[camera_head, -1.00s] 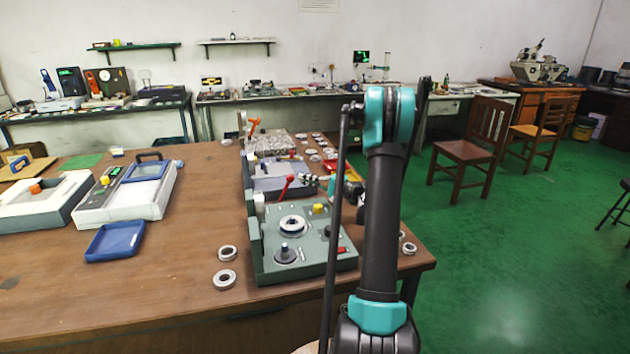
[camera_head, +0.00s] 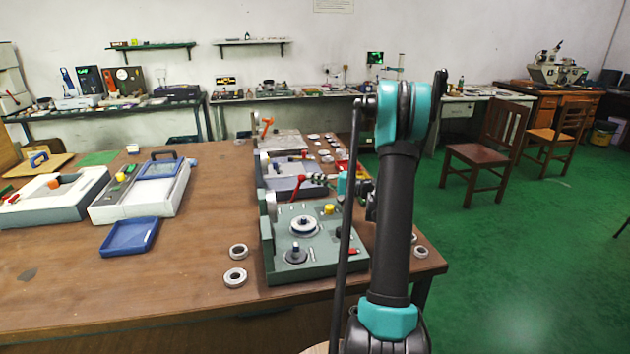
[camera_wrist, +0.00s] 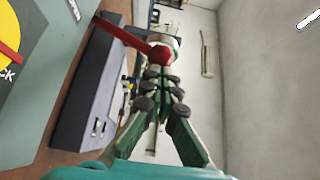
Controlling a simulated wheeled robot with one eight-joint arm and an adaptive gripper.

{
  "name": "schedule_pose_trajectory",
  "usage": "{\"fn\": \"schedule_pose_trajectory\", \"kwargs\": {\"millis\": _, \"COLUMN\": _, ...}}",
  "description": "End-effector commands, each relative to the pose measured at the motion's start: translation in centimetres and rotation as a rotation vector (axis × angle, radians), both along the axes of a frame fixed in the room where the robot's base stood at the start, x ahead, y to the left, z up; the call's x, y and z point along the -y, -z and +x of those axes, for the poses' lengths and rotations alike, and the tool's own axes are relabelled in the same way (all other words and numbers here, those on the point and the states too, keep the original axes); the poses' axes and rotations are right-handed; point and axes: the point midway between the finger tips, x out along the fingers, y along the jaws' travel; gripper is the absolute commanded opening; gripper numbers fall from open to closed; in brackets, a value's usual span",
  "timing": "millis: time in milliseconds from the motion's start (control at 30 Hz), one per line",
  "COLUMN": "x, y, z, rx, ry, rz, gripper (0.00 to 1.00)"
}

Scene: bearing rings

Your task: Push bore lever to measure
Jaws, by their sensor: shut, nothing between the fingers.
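The red bore lever (camera_head: 298,188) stands tilted at the back edge of the front grey-green gauge fixture (camera_head: 325,262). Its red rod and ball end (camera_wrist: 160,51) show large in the wrist view. My gripper (camera_head: 312,179) is shut and empty, just right of the lever's top in the head view. In the wrist view its dark fingertips (camera_wrist: 158,78) lie together against or right beside the ball; I cannot tell if they touch. A bearing ring (camera_head: 303,225) sits on the fixture's round seat.
Loose rings (camera_head: 236,277) lie left of the fixture, and another (camera_head: 421,252) lies to its right. More fixtures (camera_head: 290,186) stand behind it. A blue tray (camera_head: 130,236) lies further left. The table between tray and fixture is mostly clear.

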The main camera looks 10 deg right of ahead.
Motion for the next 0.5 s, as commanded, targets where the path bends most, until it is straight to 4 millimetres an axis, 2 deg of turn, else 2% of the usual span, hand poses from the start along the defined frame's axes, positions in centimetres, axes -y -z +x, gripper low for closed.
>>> {"fn": "schedule_pose_trajectory", "kwargs": {"millis": 267, "x": -1.2, "y": -0.8, "z": -0.1, "rx": 0.000, "ry": -0.004, "rz": -0.084, "gripper": 0.00}}
{"fn": "schedule_pose_trajectory", "kwargs": {"millis": 500, "x": -3.6, "y": -2.2, "z": -0.2, "rx": 0.000, "ry": -0.005, "rz": -0.265, "gripper": 0.00}}
